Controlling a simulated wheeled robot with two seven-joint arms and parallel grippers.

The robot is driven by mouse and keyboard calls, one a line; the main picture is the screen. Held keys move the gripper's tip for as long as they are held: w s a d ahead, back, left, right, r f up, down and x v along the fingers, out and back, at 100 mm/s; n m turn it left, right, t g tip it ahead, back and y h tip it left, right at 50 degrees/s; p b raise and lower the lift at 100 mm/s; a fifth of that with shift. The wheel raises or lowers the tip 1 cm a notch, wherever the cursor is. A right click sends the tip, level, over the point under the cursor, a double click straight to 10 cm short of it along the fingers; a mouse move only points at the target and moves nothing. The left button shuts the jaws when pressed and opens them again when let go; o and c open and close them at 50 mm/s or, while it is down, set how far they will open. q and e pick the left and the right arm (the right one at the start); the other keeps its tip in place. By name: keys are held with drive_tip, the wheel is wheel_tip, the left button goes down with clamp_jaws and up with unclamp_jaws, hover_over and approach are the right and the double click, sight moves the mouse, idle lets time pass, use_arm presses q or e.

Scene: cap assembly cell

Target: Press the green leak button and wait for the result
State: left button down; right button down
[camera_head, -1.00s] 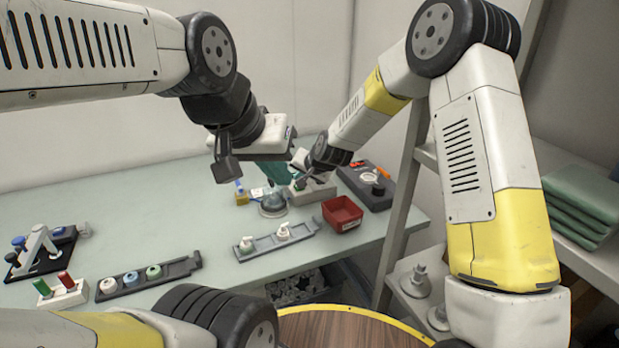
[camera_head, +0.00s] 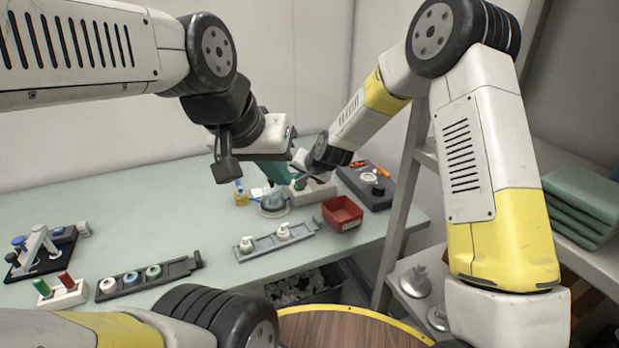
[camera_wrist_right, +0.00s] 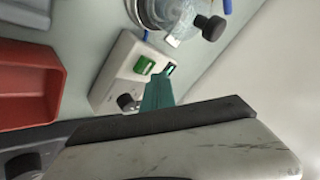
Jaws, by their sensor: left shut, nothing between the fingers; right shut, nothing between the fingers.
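The leak tester is a white box (camera_head: 318,190) at the back of the table, also in the right wrist view (camera_wrist_right: 112,75). Its green button (camera_wrist_right: 144,65) is on the top face, with a small dark and teal patch beside it that I cannot read. A black knob (camera_wrist_right: 127,102) is at its near end. My right gripper (camera_wrist_right: 158,88) is shut and empty, its teal tips over the box close to the button; contact cannot be told. My left gripper (camera_head: 278,178) is shut and empty, above the table left of the box, its tips partly hidden.
A clear dome fixture (camera_head: 273,203) stands beside the box, also in the right wrist view (camera_wrist_right: 178,14). A red bin (camera_head: 342,213) and a dark tray (camera_head: 378,198) are to the right. A rack with white pump caps (camera_head: 270,243) lies in front. The table's left middle is free.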

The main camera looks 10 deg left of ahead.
idle(0.4)
drive_tip(key=shift+f, duration=0.45)
drive_tip(key=shift+f, duration=0.45)
idle(0.5)
idle(0.4)
drive_tip(key=shift+r, duration=0.9)
drive_tip(key=shift+r, duration=2.5)
